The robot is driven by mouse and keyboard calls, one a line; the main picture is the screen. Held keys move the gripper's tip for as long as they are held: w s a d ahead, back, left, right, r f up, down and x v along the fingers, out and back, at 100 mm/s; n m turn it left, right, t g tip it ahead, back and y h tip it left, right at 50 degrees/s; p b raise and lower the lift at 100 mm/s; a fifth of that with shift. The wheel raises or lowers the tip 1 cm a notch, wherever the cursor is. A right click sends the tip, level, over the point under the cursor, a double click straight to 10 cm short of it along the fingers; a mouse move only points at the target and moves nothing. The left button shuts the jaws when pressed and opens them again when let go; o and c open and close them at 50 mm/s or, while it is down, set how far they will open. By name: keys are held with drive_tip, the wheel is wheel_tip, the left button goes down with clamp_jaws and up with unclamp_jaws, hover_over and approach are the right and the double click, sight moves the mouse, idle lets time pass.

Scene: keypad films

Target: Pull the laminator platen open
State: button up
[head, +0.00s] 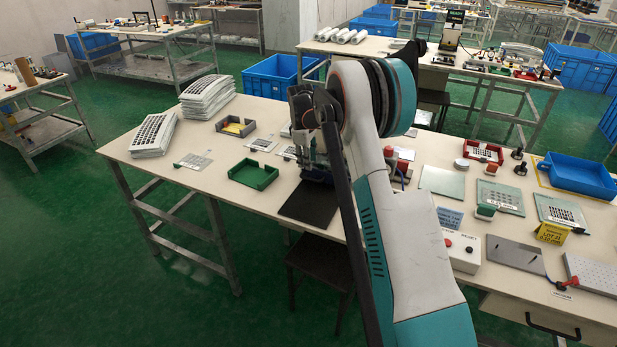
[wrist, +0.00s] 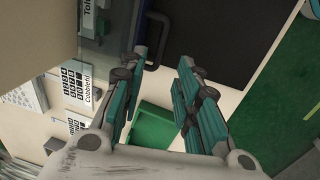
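The laminator (head: 318,176) stands near the front edge of the table, mostly hidden behind my gripper and arm in the head view. In the wrist view its dark body (wrist: 105,25) shows at the top, with a dark curved handle (wrist: 164,24) on it. A flat dark plate (head: 309,204) lies in front of it at the table edge and fills the wrist view's upper middle (wrist: 222,35). My gripper (head: 304,148) is above the laminator. In the wrist view its two fingers (wrist: 168,62) are apart and empty. The handle is close by the left finger; I cannot tell whether they touch.
A green tray (head: 253,174) lies left of the laminator. Printed film cards (head: 193,160) and stacks of sheets (head: 208,97) are further left. A white button box (head: 461,250) stands to the right.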

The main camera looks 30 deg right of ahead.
sight(309, 179)
drive_tip(key=f, duration=0.2)
drive_tip(key=f+b, duration=0.1)
drive_tip(key=f, duration=0.2)
drive_tip(key=w+d+f+b, duration=0.1)
drive_tip(key=f, duration=0.2)
clamp_jaws()
drive_tip(key=shift+s, duration=0.1)
